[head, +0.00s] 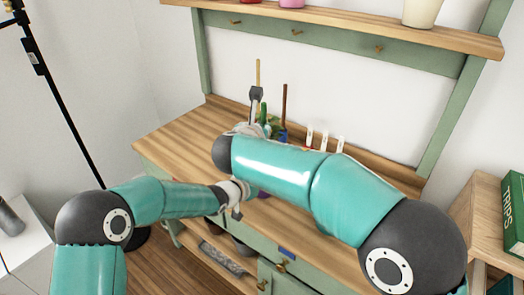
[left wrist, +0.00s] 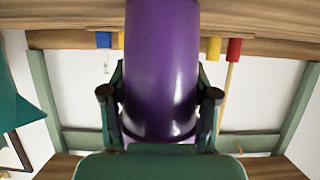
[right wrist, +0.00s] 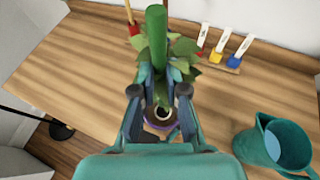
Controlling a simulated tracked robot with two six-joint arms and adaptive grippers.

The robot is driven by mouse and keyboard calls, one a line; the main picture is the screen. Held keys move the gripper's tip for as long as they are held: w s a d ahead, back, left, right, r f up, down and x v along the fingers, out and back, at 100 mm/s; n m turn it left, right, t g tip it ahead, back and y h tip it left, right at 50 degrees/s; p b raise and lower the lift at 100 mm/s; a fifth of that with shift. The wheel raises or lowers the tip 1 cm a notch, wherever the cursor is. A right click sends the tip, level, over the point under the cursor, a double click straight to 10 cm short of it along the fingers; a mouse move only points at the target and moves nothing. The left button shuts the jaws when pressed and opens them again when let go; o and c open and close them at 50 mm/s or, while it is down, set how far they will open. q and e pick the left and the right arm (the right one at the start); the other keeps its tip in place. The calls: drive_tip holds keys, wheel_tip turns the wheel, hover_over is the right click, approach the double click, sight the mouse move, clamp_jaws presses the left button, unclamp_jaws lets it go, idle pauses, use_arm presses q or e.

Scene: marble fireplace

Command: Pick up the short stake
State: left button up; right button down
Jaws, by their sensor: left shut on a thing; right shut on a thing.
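A green stake (right wrist: 155,40) stands up through a leafy plant in the right wrist view. Its green top also shows in the head view (head: 263,113). My right gripper (right wrist: 158,75) is shut on the green stake, with leaves around its fingers; in the head view my arm mostly hides this gripper. Below the fingers part of a purple pot's rim (right wrist: 158,127) shows. My left gripper (head: 238,207) is shut on the purple pot (left wrist: 162,65), a finger on each side. In the head view only a little of the pot (head: 262,194) shows.
Tall sticks (head: 284,102) and small white tags (head: 325,140) stand along the bench back. A teal watering can (right wrist: 275,145) is right of the plant. The wooden bench top (right wrist: 75,65) is clear at left. A shelf (head: 340,27) hangs above.

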wheel_tip(320, 180, up, 18)
drive_tip(key=shift+f, duration=0.2)
use_arm(q)
drive_tip(key=o, duration=1.5)
drive_tip(key=shift+c, duration=0.2)
